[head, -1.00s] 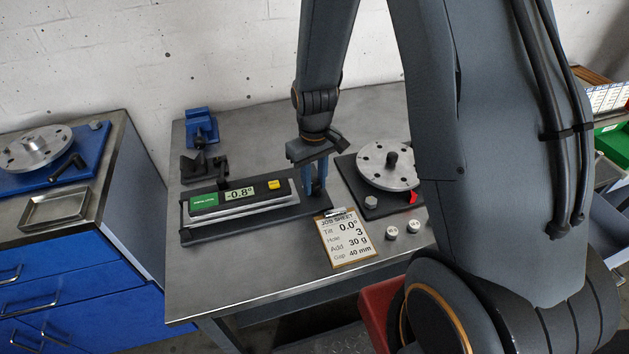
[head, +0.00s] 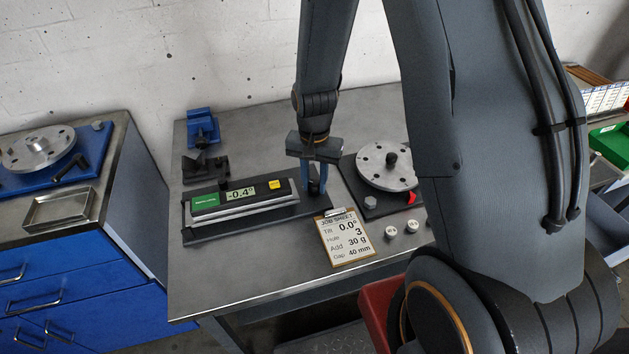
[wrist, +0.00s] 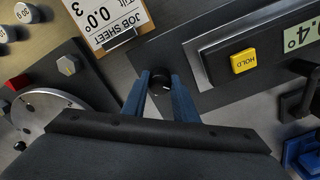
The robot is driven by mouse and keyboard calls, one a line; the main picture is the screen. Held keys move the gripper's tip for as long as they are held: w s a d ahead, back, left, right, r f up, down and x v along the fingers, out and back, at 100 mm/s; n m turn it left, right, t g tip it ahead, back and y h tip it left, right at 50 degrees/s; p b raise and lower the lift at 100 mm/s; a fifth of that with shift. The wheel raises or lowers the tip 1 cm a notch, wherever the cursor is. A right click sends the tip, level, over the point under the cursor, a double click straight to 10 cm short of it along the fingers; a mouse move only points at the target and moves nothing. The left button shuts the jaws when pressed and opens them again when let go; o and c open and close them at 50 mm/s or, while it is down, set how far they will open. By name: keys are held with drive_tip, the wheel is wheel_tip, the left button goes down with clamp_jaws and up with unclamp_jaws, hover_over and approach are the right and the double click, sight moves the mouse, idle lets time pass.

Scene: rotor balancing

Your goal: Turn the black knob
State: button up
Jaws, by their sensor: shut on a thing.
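The black knob (wrist: 160,82) shows in the wrist view between the blue fingers of my gripper (wrist: 162,95); a small white mark is on its top. My gripper (head: 313,188) is shut on the knob, pointing down at the right end of the dark levelling plate (head: 188,234). In the head view the fingers mostly hide the knob. The digital level (head: 222,203) lies on the plate's bar and its display (head: 240,194) reads -0.4°. The job sheet (head: 344,240) lists Tilt 0.0°, Hole 3, Add 30 g, Gap 40 mm.
A silver rotor disc (head: 376,178) on a dark base stands close to the right of my gripper. Small round weights (head: 391,232) lie right of the job sheet. A blue vise (head: 201,128) stands at the back left. The bench's front left is clear.

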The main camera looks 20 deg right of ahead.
sight(315, 183)
drive_tip(key=shift+m, duration=1.6)
drive_tip(key=shift+w, duration=0.1)
drive_tip(key=o, duration=1.1)
drive_tip(key=shift+c, duration=0.2)
drive_tip(key=shift+r, duration=0.15)
drive_tip(key=shift+r+b, duration=0.8)
drive_tip(key=shift+r, duration=3)
